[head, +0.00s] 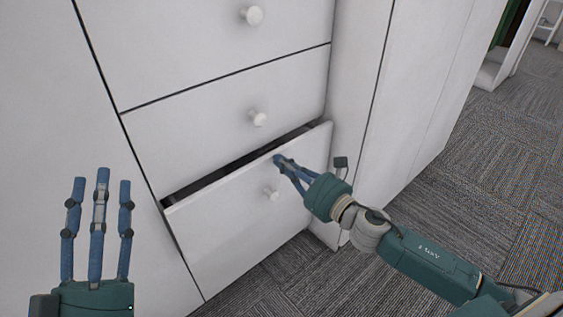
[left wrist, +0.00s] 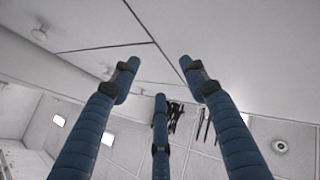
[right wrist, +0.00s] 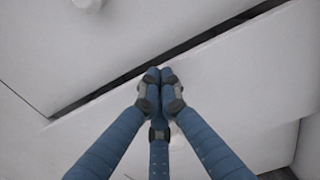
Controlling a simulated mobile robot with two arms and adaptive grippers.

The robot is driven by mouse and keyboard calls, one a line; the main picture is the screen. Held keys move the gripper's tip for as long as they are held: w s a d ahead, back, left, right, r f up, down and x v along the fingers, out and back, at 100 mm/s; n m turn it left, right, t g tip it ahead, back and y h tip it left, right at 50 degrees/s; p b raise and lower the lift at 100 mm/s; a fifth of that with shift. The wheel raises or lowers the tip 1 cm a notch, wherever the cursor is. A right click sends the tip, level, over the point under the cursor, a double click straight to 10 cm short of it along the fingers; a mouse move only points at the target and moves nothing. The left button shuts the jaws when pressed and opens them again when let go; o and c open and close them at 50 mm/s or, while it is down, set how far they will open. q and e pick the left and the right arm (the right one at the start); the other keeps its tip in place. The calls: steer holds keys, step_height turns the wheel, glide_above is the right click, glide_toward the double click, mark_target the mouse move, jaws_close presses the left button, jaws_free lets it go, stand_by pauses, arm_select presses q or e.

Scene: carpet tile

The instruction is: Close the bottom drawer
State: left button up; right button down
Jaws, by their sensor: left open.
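The bottom drawer (head: 230,222) of the white cabinet stands slightly open in the head view, with a dark gap along its top edge. Its round white knob (head: 271,194) is on the front. My right gripper (head: 279,160) is at the upper part of the drawer front, its fingertips near or on the face; contact is hard to tell. In the right wrist view its fingers (right wrist: 160,78) are drawn together, with nothing seen between them, in front of the drawer front (right wrist: 235,90). My left gripper (head: 100,180) is open and empty, raised left of the drawer; its spread fingers also show in the left wrist view (left wrist: 160,80).
Two shut drawers with round knobs (head: 257,118) (head: 251,15) are above the bottom drawer. A tall white panel (head: 425,90) stands to the right. Grey carpet (head: 440,210) is open at the lower right.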

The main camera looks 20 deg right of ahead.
arm_select(q)
steer(key=shift+s+r, duration=0.1)
steer(key=shift+r, duration=0.1)
arm_select(e)
steer(key=shift+w+a, duration=0.15)
steer(key=shift+w, duration=0.1)
arm_select(q)
steer(key=f, duration=0.1)
steer(key=w+f+g, duration=0.1)
steer(key=f, duration=0.1)
steer(key=w+f+g+y+p, duration=0.1)
steer(key=f, duration=0.1)
arm_select(e)
steer(key=x, duration=0.2)
steer(key=shift+w+a, duration=0.1)
steer(key=shift+w, duration=0.15)
